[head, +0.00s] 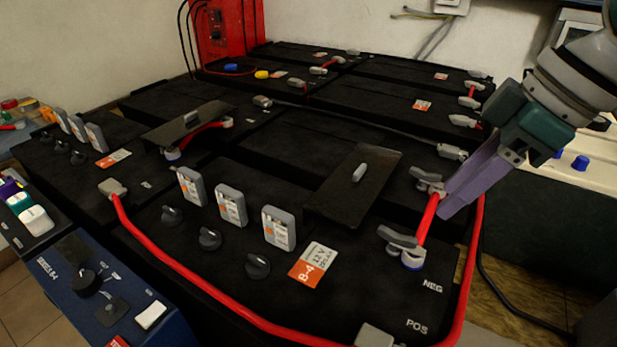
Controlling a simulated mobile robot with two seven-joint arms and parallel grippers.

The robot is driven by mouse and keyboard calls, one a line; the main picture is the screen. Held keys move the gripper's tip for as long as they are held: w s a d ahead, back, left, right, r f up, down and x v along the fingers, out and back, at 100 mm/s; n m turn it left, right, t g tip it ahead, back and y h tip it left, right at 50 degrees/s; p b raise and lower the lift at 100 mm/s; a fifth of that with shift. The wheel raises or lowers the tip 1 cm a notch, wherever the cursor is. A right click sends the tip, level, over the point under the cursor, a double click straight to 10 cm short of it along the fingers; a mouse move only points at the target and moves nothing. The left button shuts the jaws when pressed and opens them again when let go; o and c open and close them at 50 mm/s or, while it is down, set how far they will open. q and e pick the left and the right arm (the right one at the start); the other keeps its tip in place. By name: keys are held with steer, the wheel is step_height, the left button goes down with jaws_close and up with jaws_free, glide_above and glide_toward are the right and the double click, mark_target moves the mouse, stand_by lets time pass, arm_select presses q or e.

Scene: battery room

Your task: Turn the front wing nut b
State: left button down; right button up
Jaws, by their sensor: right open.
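Two grey wing nuts sit on the near black battery (345,290) and the one behind it, joined by a short red cable (428,218). The nearer wing nut (397,238) sits above a blue-ringed terminal by the NEG mark. The farther wing nut (426,174) is just behind it. No label shows which is b. My right gripper (448,208) comes in from the right, its purple fingers pointing down and left. It is open and empty, just right of the red cable and close to both nuts. Its far finger is largely hidden. My left gripper is out of view.
A long red cable (200,275) loops around the near battery's front and right side. A black cover plate (355,187) with a grey handle lies left of the nuts. Grey-capped vents and black knobs stand farther left. A blue box (110,290) stands at lower left.

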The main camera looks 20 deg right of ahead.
mark_target(400, 235)
steer(key=b+x, duration=0.1)
steer(key=x, duration=0.2)
steer(key=b+x, duration=0.1)
steer(key=x, duration=0.3)
steer(key=w+d+b+x, duration=0.1)
steer(key=x, duration=0.2)
steer(key=shift+w+a+f+b, duration=0.1)
steer(key=shift+w+f+b, duration=0.05)
steer(key=shift+f+b, duration=0.15)
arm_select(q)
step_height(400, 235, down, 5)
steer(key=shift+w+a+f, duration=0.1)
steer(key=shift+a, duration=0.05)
arm_select(e)
steer(key=shift+w+a+f, duration=0.1)
steer(key=shift+f, duration=0.15)
steer(key=shift+c, duration=0.2)
jaws_close()
